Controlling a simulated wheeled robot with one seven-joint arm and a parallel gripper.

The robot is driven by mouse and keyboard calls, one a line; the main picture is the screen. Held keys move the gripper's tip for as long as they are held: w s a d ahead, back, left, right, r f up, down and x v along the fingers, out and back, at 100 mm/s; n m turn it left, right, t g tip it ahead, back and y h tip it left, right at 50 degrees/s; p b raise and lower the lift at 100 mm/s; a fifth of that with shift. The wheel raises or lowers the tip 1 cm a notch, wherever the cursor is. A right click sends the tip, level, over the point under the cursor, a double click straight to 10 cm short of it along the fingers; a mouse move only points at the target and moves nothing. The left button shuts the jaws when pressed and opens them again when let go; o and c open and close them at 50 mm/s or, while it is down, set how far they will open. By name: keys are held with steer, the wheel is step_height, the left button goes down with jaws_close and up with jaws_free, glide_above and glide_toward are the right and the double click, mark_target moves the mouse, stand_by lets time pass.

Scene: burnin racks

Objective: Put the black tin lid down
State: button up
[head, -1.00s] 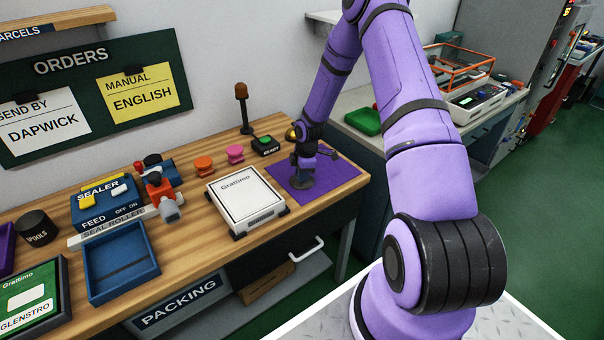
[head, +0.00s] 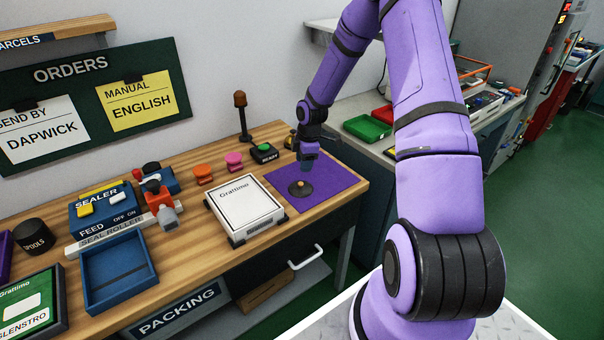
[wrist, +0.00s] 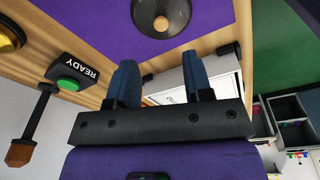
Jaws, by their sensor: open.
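The black tin lid (head: 301,188) lies flat on the purple mat (head: 330,181), near the mat's left part. It is round and dark with a small tan knob in its middle. It also shows at the top of the wrist view (wrist: 161,14). My gripper (head: 308,168) is above and just behind the lid, apart from it. In the wrist view my gripper's two blue fingers (wrist: 161,83) are spread with nothing between them.
A white Grattimo box (head: 246,207) stands left of the mat. A blue tray (head: 118,270) and the sealer (head: 103,207) are farther left. The mat's right part is clear.

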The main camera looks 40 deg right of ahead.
steer(key=s+a+r+m+t+h, duration=0.1)
steer(key=s+a+r+m, duration=0.2)
steer(key=r, duration=0.6)
steer(key=s+a+r+m+h, duration=0.1)
steer(key=s+a+r, duration=0.25)
steer(key=r, duration=0.65)
steer(key=s+a+r+m+t+h, duration=0.15)
steer(key=s+r, duration=0.25)
steer(key=r, duration=0.5)
steer(key=s+a+r+m, duration=0.2)
steer(key=s+r, duration=0.1)
steer(key=s, duration=0.4)
steer(key=s+a+r+m+t+y, duration=0.1)
steer(key=s+a+r+m, duration=0.2)
steer(key=s, duration=0.5)
steer(key=s+a+r+m+t+y, duration=0.1)
steer(key=s+a+r+m, duration=0.2)
steer(key=s, duration=0.5)
steer(key=shift+a+r, duration=0.15)
steer(key=shift+r, duration=0.75)
steer(key=shift+m+y, duration=0.25)
